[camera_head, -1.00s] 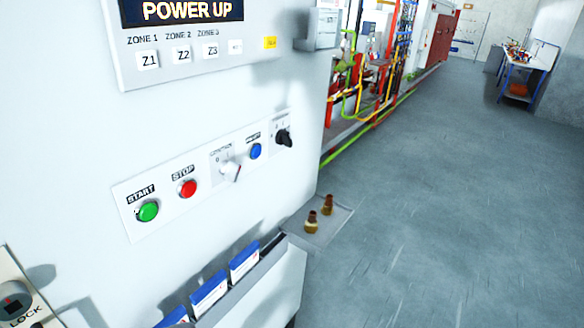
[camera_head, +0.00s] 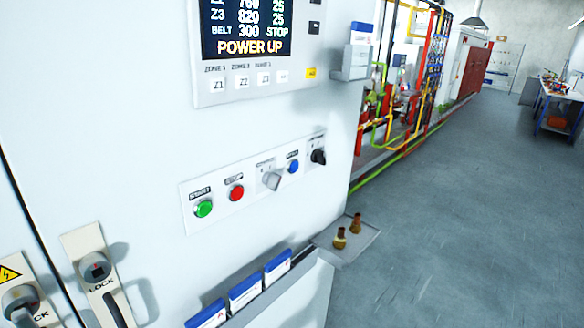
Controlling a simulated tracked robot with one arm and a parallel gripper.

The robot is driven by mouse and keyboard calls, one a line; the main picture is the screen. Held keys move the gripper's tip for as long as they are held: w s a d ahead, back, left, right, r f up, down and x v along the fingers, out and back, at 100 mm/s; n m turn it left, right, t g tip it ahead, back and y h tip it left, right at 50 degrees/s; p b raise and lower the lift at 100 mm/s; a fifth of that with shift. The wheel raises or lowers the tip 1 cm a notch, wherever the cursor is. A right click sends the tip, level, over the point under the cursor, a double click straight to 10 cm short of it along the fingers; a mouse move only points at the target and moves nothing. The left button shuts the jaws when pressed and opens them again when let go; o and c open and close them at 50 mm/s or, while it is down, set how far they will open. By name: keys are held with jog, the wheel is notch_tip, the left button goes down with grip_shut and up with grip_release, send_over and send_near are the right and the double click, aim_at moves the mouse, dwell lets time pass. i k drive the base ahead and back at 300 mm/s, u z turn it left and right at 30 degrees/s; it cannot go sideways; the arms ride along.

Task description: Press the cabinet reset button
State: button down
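The cabinet (camera_head: 120,120) is a large pale panel filling the left half of the view. A white control strip (camera_head: 225,211) is on it, with a green START button (camera_head: 203,208), a red STOP button (camera_head: 236,193), a light-coloured selector switch (camera_head: 270,180), a blue button (camera_head: 292,166) and a black rotary switch (camera_head: 318,156). The label above the blue button is too blurred to read, so I cannot tell from it whether this is the reset button. Above is a display (camera_head: 247,27) reading POWER UP. My gripper is not in view.
A lock handle (camera_head: 100,278) sits at lower left. A holder (camera_head: 285,295) with blue-topped booklets and a small shelf (camera_head: 365,243) with two brass fittings (camera_head: 347,232) stick out below the strip. A box (camera_head: 352,62) juts out at the cabinet's right edge. The grey floor at right is clear.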

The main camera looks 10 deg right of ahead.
aim_at(294, 165)
jog(key=u, duration=0.05)
jog(key=i, duration=0.9)
jog(key=z, duration=0.1)
